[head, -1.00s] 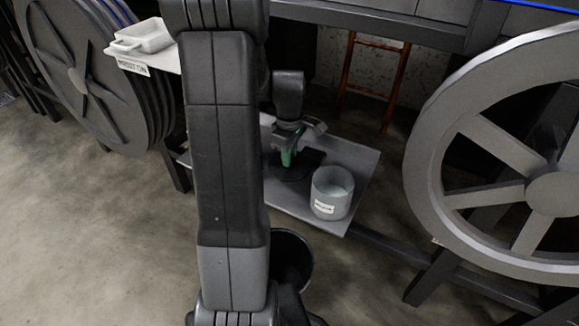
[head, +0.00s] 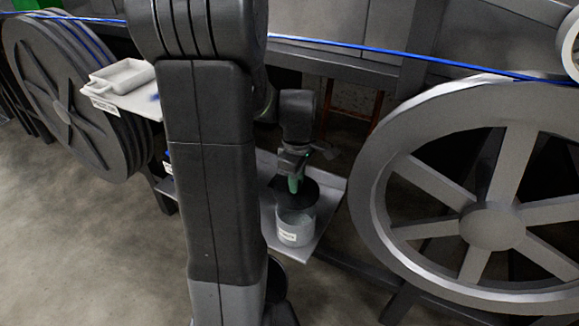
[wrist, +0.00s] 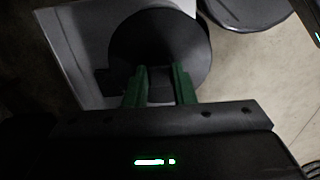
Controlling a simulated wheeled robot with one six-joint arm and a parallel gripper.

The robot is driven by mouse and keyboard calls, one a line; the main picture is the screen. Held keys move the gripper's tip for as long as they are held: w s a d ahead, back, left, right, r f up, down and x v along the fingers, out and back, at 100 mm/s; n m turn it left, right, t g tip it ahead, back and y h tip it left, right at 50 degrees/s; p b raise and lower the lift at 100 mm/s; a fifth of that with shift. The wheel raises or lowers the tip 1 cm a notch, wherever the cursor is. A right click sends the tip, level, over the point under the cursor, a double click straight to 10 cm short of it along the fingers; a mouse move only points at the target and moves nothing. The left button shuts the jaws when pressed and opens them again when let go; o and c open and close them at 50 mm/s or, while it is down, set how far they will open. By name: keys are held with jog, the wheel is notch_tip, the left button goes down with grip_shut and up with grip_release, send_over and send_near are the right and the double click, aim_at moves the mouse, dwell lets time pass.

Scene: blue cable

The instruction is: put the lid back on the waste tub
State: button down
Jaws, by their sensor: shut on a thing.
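The grey waste tub (head: 296,228) with a white label stands on a light shelf, its upper part still visible below the lid. The lid (head: 307,195) is a black disc over the tub's back part in the head view; I cannot tell whether it touches the rim. My gripper (head: 294,184) has green fingers and is shut on the lid's top.
The shelf (head: 325,205) has a bare strip right of the tub. A large grey spoked wheel (head: 490,225) stands close on the right. A white tray (head: 122,76) sits on a ledge at left, before a dark reel (head: 62,110). A blue cable (head: 400,54) crosses above.

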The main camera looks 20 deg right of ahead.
aim_at(296, 197)
jog(key=shift+s+f, duration=0.15)
jog(key=shift+f+b, duration=0.5)
jog(key=shift+b, duration=0.05)
notch_tip(296, 197, down, 3)
jog(key=b, duration=0.2)
jog(key=shift+f+b, duration=0.1)
jog(key=shift+b, duration=0.3)
jog(key=shift+f+b, duration=0.65)
jog(key=shift+f, duration=0.35)
jog(key=shift+f+p, duration=0.15)
jog(key=shift+p, duration=0.2)
dwell(0.9)
jog(key=c, duration=0.7)
grip_release()
jog(key=shift+o, duration=0.2)
